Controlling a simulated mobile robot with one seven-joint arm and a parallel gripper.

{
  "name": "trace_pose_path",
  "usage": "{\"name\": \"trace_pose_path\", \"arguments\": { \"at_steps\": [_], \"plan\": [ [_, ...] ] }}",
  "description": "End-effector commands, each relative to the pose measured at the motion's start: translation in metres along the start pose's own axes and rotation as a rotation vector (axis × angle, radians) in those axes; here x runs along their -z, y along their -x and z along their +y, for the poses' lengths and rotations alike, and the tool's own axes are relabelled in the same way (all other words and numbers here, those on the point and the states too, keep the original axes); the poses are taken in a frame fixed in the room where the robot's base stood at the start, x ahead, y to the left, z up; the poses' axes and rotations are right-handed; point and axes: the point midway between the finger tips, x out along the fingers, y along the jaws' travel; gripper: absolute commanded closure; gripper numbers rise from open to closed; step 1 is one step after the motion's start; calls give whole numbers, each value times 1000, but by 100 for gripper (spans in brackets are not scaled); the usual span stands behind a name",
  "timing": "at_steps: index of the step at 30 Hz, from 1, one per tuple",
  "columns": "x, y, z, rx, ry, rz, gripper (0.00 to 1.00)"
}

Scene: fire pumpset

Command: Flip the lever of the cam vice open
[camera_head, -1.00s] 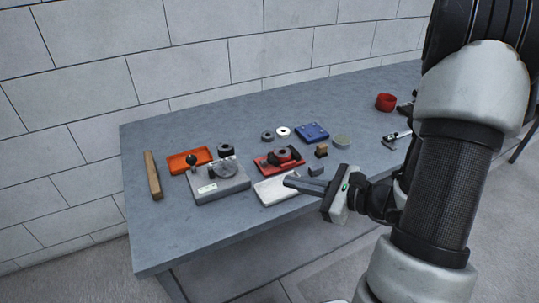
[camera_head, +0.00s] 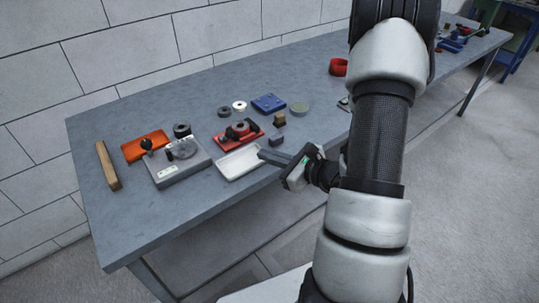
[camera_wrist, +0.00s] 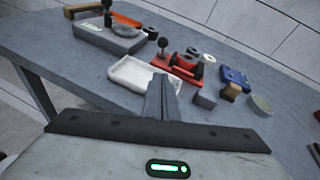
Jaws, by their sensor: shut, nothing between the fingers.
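A red device (camera_head: 254,137) with a red base, a round red part and a dark centre stands on the bench. In the wrist view it shows (camera_wrist: 187,72) with a black ball-ended lever (camera_wrist: 162,43) standing up at its left. A grey block (camera_head: 180,172) with a label, a round disc and a black knob (camera_head: 147,144) stands to its left. I cannot tell for certain which is the cam vice. My gripper (camera_head: 262,155) is shut and empty, in front of the red device, over or near the white tray's right end. Its fingertips also show in the wrist view (camera_wrist: 162,78).
A white tray (camera_head: 240,162) lies at the front edge of the bench (camera_head: 130,215). An orange tray (camera_head: 146,141), a wooden bar (camera_head: 108,165), a blue block (camera_head: 268,103), a small grey block (camera_head: 277,139) and round parts stand around. The bench's front left is clear.

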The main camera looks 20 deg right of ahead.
Motion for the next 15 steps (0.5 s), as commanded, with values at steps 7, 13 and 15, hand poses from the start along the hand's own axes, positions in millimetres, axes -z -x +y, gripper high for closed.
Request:
{"name": "trace_pose_path", "arguments": {
  "at_steps": [7,13,15],
  "plan": [
    [1,-56,2,-4,0,-1,100],
    [-18,-80,1,-2,1,-2,100],
    [-23,-85,1,-2,2,-1,100]
  ]
}}
